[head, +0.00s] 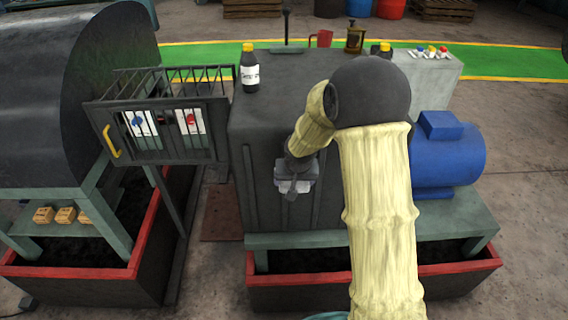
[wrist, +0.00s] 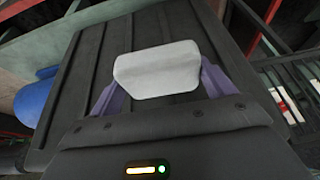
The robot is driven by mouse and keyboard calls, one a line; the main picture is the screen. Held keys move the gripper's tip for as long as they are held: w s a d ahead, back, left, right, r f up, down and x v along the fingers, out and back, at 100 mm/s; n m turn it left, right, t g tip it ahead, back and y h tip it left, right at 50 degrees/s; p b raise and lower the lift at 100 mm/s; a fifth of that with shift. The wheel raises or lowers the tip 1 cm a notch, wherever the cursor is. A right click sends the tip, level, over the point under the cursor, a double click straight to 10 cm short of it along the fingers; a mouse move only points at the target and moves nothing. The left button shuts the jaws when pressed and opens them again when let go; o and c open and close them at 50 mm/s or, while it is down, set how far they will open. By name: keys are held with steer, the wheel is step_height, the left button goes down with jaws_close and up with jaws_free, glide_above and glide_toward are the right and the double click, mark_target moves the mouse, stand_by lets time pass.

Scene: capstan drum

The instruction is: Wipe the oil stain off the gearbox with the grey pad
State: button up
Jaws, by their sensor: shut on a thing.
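My gripper (head: 293,186) is in front of the upright ribbed face of the dark grey gearbox (head: 265,150). In the wrist view its two purple fingers (wrist: 158,88) are shut on the light grey pad (wrist: 157,68). The pad faces the gearbox wall (wrist: 205,45), between raised ribs; I cannot tell whether it touches the wall. No oil stain can be made out in either view; the gripper, pad and arm hide part of the gearbox face.
A labelled bottle with a yellow cap (head: 250,68) stands on the gearbox top. A barred guard with a yellow handle (head: 112,142) is at the left. A blue motor (head: 448,155) sits at the right. A red-rimmed trough (head: 300,281) lies below.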

steer(key=s+d+f, duration=0.2)
steer(key=d+f, duration=0.1)
steer(key=f, duration=0.4)
steer(key=s+d+f+b, duration=0.1)
steer(key=s+d+f, duration=0.1)
steer(key=d+f, duration=0.2)
step_height(320, 180, down, 4)
steer(key=shift+d+r+n, duration=0.2)
steer(key=shift+d+n, duration=0.05)
steer(key=shift+n, duration=0.05)
